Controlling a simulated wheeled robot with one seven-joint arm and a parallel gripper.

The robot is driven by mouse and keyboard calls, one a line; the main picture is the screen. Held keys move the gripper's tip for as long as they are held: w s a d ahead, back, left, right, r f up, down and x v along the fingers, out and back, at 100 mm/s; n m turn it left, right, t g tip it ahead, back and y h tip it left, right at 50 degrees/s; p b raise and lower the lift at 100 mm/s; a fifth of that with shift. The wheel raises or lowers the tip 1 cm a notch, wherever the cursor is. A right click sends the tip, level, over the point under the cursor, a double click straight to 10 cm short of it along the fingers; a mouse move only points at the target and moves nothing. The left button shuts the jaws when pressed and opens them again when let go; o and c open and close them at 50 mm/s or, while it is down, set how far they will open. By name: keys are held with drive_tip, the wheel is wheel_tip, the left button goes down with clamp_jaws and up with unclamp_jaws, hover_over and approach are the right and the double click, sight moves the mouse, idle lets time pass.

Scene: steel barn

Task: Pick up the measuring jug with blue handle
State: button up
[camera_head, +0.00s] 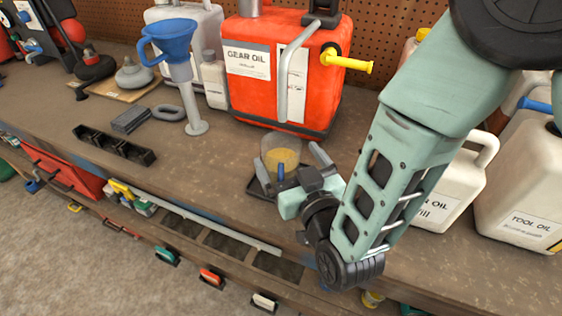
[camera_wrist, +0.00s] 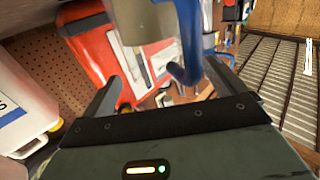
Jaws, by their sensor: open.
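My gripper (camera_head: 291,164) is open, with one finger on each side of the handle in the head view. In the wrist view the blue handle (camera_wrist: 190,50) shows large, just beyond and between the open fingertips (camera_wrist: 160,78). I cannot tell whether a finger touches the jug.
A red gear oil can (camera_head: 250,95) with a yellow spout stands behind the jug. A blue funnel (camera_head: 172,45) is on a stand to the left. White oil jugs (camera_head: 452,190) stand right, beside my arm. A black divided tray (camera_head: 113,146) lies left; bench between is clear.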

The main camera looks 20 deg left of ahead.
drive_tip(key=shift+w+a, duration=0.45)
drive_tip(key=shift+w, duration=0.1)
drive_tip(key=c, duration=1.7)
